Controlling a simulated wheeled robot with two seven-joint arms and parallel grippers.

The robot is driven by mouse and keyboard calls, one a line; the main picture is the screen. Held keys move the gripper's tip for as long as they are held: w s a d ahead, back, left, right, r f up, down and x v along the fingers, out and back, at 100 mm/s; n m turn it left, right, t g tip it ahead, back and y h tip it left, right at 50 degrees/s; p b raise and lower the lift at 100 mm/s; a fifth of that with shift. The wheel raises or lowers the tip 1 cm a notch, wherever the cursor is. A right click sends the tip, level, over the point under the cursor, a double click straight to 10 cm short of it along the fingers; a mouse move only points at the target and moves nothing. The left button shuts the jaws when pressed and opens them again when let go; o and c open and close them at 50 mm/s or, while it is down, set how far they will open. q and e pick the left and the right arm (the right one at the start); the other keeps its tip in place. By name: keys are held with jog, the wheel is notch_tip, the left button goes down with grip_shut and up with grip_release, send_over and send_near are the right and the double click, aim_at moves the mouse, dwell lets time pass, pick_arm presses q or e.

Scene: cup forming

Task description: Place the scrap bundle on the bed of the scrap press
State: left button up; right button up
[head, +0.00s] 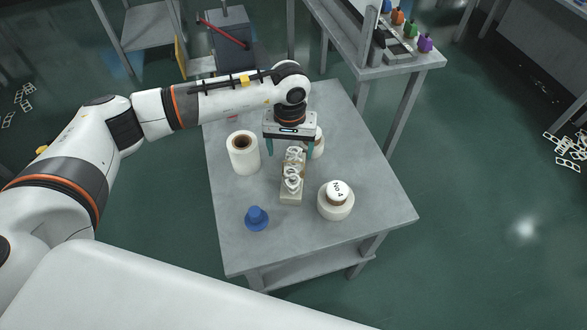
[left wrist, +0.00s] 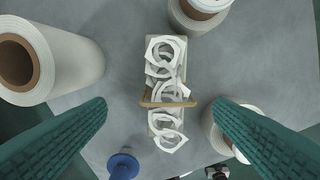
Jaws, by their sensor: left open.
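The scrap bundle is a pale block topped with loose white ring-shaped offcuts, with a tan band around its middle. It lies on the grey table near its centre in the head view (head: 291,190) and in the left wrist view (left wrist: 166,72). My left gripper (head: 289,147) points down over the bundle's far part, open. In the left wrist view its green fingers (left wrist: 160,106) are on either side of the bundle with clear gaps, touching nothing visible. A grey machine with a red lever (head: 227,38), probably the scrap press, stands behind the table; its bed is not clear. My right gripper is not seen.
A bench with coloured bottles (head: 425,44) stands behind right.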

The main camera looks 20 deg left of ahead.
aim_at(293, 173)
pick_arm(q)
jog(key=shift+s+d+f+p, duration=0.15)
jog(key=shift+f+p, duration=0.1)
jog(key=shift+f, duration=0.9)
jog(key=shift+w+d+f+p, duration=0.1)
jog(key=shift+d+f+p, duration=0.1)
jog(key=shift+f, duration=0.9)
jog(key=shift+s+d+f+p, duration=0.1)
jog(key=shift+f+p, duration=0.15)
jog(key=shift+f, duration=0.9)
jog(key=shift+r, duration=0.1)
jog(key=c, duration=1.2)
